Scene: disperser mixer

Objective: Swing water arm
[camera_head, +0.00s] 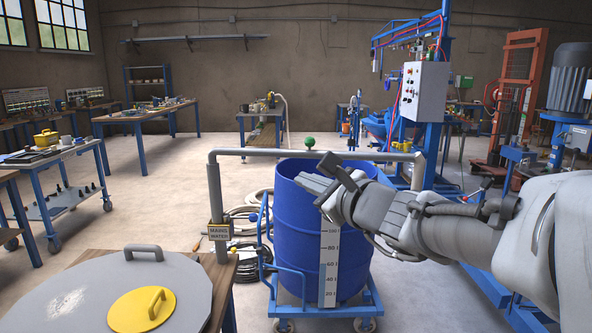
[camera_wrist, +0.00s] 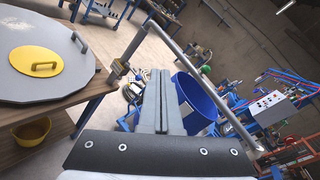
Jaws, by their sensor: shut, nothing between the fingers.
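The water arm (camera_head: 270,152) is a grey pipe. It rises from a post with a MAINS WATER sign (camera_head: 219,232) at the table edge, runs level to the right and bends down at its far end. It also shows in the wrist view (camera_wrist: 190,70), slanting across beyond the fingers. The blue drum (camera_head: 290,235) stands upright below the pipe, with a litre scale on its front. My gripper (camera_head: 312,184) is over the drum's rim area, just below the pipe in the picture; contact cannot be told. In the wrist view my gripper (camera_wrist: 160,74) is shut and empty.
A table (camera_head: 105,258) at the front left bears a round grey lid (camera_head: 75,300) with a yellow hatch (camera_head: 142,308). The drum stands on a blue wheeled trolley (camera_head: 290,309). Hoses lie coiled on the floor behind. A blue machine frame with a control box (camera_head: 424,92) stands right.

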